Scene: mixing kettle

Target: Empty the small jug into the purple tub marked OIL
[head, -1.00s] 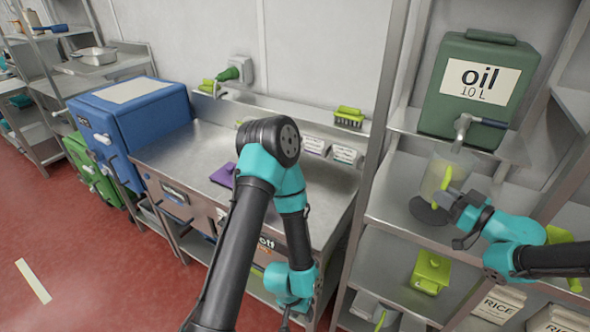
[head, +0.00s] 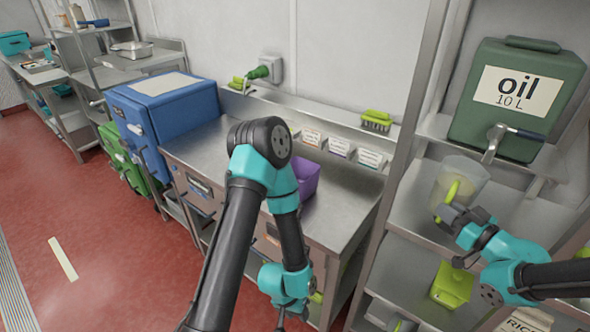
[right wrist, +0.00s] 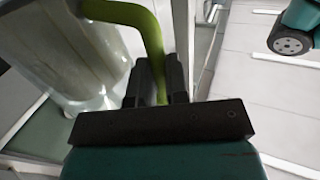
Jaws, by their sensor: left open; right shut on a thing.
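The small jug (head: 470,174) is translucent with a yellow-green handle and stands out in front of the oil can's tap. My right gripper (head: 446,212) is shut on the handle (right wrist: 148,38). The jug's clear wall (right wrist: 65,50) fills the left of the right wrist view. It looks roughly upright; I cannot tell its contents. A purple tub (head: 306,179) sits on the steel counter, partly hidden behind my left arm; no OIL mark is readable on it. My left gripper (head: 281,322) is open at the bottom edge of the head view, mostly cut off.
A green can (head: 515,130) marked "oil 10 L" with a tap (head: 497,140) stands on the right rack's shelf. A rack post separates the jug from the counter (head: 340,205). A blue box (head: 165,120) stands left. A yellow-green container (head: 452,285) is on the lower shelf.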

